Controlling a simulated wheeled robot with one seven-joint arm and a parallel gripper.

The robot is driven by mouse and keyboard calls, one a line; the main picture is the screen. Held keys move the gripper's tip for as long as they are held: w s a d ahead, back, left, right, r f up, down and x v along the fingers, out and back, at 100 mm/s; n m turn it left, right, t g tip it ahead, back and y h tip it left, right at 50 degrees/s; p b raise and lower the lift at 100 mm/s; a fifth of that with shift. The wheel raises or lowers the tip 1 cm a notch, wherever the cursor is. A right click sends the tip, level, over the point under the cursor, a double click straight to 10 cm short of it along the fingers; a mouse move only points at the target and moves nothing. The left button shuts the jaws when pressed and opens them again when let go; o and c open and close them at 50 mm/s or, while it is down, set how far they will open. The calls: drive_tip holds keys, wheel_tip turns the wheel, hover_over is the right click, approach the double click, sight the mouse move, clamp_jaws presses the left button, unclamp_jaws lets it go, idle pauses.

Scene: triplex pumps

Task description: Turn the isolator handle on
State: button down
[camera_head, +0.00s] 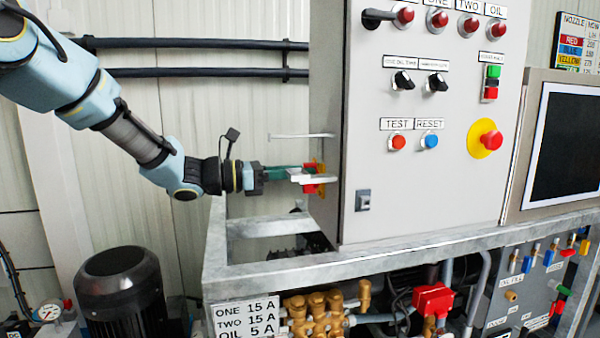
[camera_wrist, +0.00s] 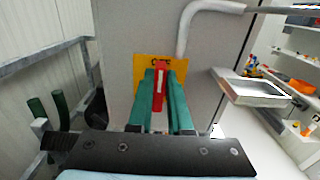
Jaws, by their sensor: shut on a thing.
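The isolator handle is red and sits on a yellow plate on the left side of the grey control cabinet. In the wrist view the red handle (camera_wrist: 160,87) stands upright between the two green fingers of my gripper (camera_wrist: 160,80), with the yellow plate (camera_wrist: 178,62) behind it. My gripper is shut on the handle. In the head view my gripper (camera_head: 300,174) reaches in from the left to the cabinet's side. The red handle (camera_head: 312,188) shows partly there, and part of it is hidden by the fingers and a pale bar.
The grey cabinet (camera_head: 375,220) carries switches, lamps and a red emergency button (camera_head: 490,140) on its front. A bent pale pipe (camera_wrist: 183,30) runs above the handle. A metal frame (camera_head: 270,265) and a black motor (camera_head: 122,290) lie below. A metal tray (camera_wrist: 255,92) is at right.

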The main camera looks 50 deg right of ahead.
drive_tip(key=shift+f+b, duration=0.15)
drive_tip(key=shift+b, duration=0.35)
drive_tip(key=m+b, duration=0.6)
drive_tip(key=b, duration=0.4)
drive_tip(key=f+m+b, duration=0.1)
drive_tip(key=m+b, duration=0.4)
drive_tip(key=b, duration=0.5)
drive_tip(key=s+a+m+b, duration=0.1)
drive_tip(key=m+b, duration=0.5)
drive_tip(key=b, duration=0.4)
drive_tip(key=shift+s+f+m, duration=0.1)
drive_tip(key=shift+f+m, duration=0.2)
drive_tip(key=c, duration=0.8)
unclamp_jaws()
drive_tip(key=shift+r, duration=0.1)
drive_tip(key=shift+c, duration=0.2)
